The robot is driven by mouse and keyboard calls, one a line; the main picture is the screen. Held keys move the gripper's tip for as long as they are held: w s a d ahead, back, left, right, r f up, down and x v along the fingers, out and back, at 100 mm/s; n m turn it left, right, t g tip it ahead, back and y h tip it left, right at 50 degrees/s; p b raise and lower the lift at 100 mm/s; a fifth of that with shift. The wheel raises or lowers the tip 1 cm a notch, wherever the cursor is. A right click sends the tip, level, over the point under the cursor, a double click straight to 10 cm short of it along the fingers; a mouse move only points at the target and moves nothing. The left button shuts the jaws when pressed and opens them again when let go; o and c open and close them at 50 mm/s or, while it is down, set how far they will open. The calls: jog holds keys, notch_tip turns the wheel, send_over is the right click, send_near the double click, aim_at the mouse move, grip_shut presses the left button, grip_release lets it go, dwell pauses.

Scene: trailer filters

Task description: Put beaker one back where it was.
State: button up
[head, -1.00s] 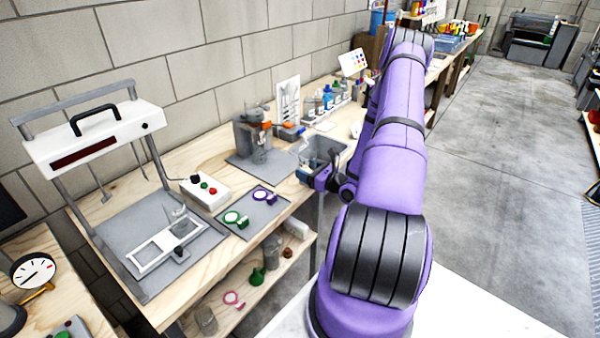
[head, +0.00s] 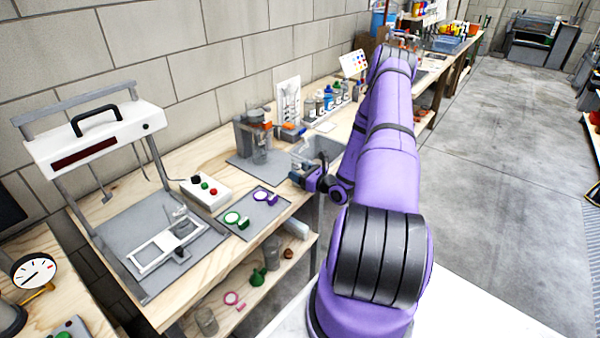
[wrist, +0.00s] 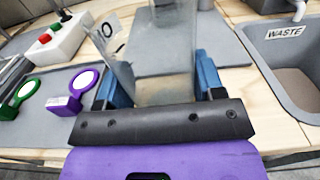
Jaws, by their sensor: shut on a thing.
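I cannot read a number on the beaker. In the head view my gripper (head: 304,177) is over the front edge of the bench, left of the sink; the beaker is hard to make out there. A green ring holder (head: 234,218) and a purple ring holder (head: 264,196) lie on a grey mat (head: 250,226), left of my gripper.
The waste sink (wrist: 285,62) is to the right. Behind my gripper is a grey stand (head: 246,136) on a mat. A button box (head: 206,190) and a white-topped frame (head: 95,140) stand left. A shelf below holds several small items.

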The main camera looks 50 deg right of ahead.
jog(key=o, duration=1)
jog(key=shift+f, duration=0.1)
jog(key=shift+o, duration=0.2)
